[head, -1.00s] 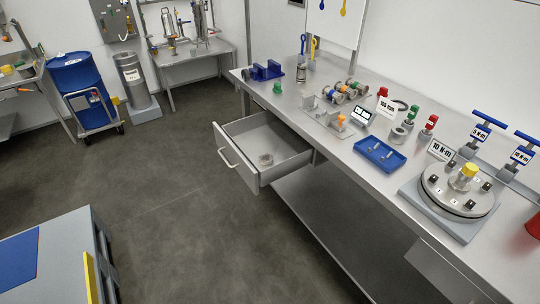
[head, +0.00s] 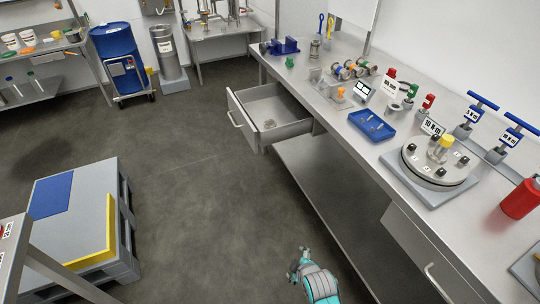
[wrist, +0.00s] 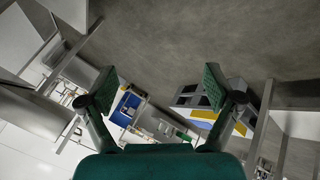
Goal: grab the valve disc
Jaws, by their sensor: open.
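A small round grey metal piece (head: 269,124) lies on the floor of the open drawer (head: 240,112) in the head view. It may be the valve disc, but it is too small to tell. My gripper (wrist: 160,92) is open in the wrist view, its two dark green pads wide apart with nothing between them. In the head view, part of my teal and grey arm shows at the bottom edge, over the floor and well short of the drawer. The wrist view shows floor and distant furniture, and I cannot make out the metal piece there.
The steel workbench (head: 345,145) carries a blue tray (head: 372,125), a round flanged plate (head: 437,165), torque tools and a red cylinder (head: 521,199). A grey pallet-like stand (head: 85,215) with a yellow edge is at left. Bare floor (head: 210,185) lies between them.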

